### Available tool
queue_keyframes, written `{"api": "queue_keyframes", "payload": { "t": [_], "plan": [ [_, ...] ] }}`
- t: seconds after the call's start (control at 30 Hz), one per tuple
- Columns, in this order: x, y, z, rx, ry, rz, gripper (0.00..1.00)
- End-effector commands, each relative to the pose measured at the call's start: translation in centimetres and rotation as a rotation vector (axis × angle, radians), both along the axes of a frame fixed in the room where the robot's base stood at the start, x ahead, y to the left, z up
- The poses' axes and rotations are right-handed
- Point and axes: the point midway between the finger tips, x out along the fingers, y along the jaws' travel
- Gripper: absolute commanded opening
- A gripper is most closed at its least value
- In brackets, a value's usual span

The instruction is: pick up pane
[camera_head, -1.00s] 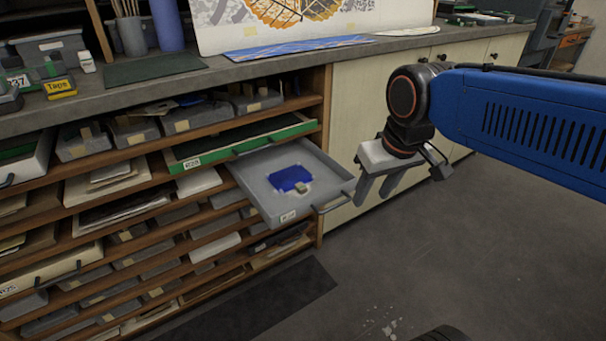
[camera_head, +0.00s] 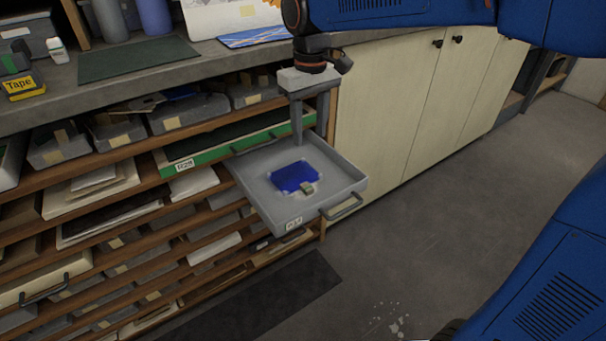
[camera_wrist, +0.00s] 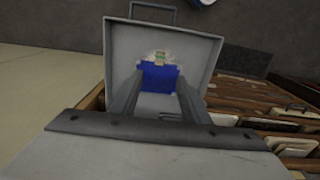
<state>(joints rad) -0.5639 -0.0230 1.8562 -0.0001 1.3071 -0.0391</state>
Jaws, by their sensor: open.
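The blue pane (camera_head: 294,178) lies flat in a grey drawer tray (camera_head: 251,187) that is pulled out of the shelving. A small pale tag or block (camera_head: 307,187) sits at its front edge. In the wrist view the pane (camera_wrist: 158,77) shows between my fingers, with the pale piece (camera_wrist: 160,58) beyond it. My gripper (camera_head: 312,138) points down above the back part of the tray, behind the pane. Its fingers are apart and hold nothing. I cannot tell the exact height of the fingertips above the tray.
A green-fronted drawer (camera_head: 215,148) sits just above and left of the tray. The counter (camera_head: 160,85) overhangs the shelves, with a yellow tape box (camera_head: 22,86) on it. Cream cupboard doors (camera_head: 390,110) stand to the right. The floor (camera_head: 440,220) in front is clear.

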Motion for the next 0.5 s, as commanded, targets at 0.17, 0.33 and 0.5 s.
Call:
{"api": "queue_keyframes", "payload": {
  "t": [0.17,0.33,0.5],
  "plan": [
    [0.0,0.1,-2.0,-0.002,0.003,0.002,0.42],
    [0.0,0.1,-5.0,-0.003,0.004,0.002,0.42],
    [0.0,0.1,-8.0,-0.002,0.003,0.001,0.42]
  ]
}}
